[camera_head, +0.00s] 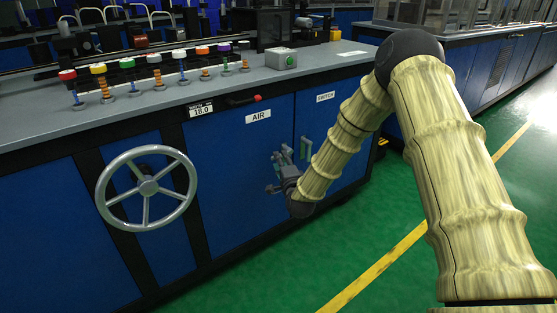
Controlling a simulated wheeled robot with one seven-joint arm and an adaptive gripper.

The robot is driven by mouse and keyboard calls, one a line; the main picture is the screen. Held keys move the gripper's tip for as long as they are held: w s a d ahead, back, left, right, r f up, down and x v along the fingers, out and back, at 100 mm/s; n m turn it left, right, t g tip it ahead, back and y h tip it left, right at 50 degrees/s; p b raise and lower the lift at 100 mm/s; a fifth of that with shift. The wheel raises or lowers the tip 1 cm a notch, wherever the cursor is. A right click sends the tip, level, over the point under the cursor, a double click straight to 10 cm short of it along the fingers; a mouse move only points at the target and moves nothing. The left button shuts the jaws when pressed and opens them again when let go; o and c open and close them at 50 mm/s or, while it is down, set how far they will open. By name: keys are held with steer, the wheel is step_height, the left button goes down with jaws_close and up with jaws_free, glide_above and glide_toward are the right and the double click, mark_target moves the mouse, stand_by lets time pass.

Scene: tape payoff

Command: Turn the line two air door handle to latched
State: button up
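The blue air door (235,165) carries a white AIR label (258,115) on the cabinet front and looks shut. My gripper (275,172) is at the right edge of this door, low and close to its surface, near the seam with the SWITCH door. A grey upright handle (305,148) shows just right of the seam, beside my gripper. No separate air door handle can be made out; my gripper and wrist cover that part of the door. The fingers are small and dark here, and I cannot tell whether they are open or shut or touch a handle.
A large grey handwheel (147,188) stands out left of the air door. A red-tipped lever (244,99) and an 18.0 display (201,108) sit above the door. The SWITCH door (335,115) is behind my arm. Green floor (300,275) is clear in front.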

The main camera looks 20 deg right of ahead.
steer(key=shift+w+d+b, duration=0.1)
steer(key=shift+w+b, duration=0.3)
steer(key=shift+w, duration=1.65)
jaws_close()
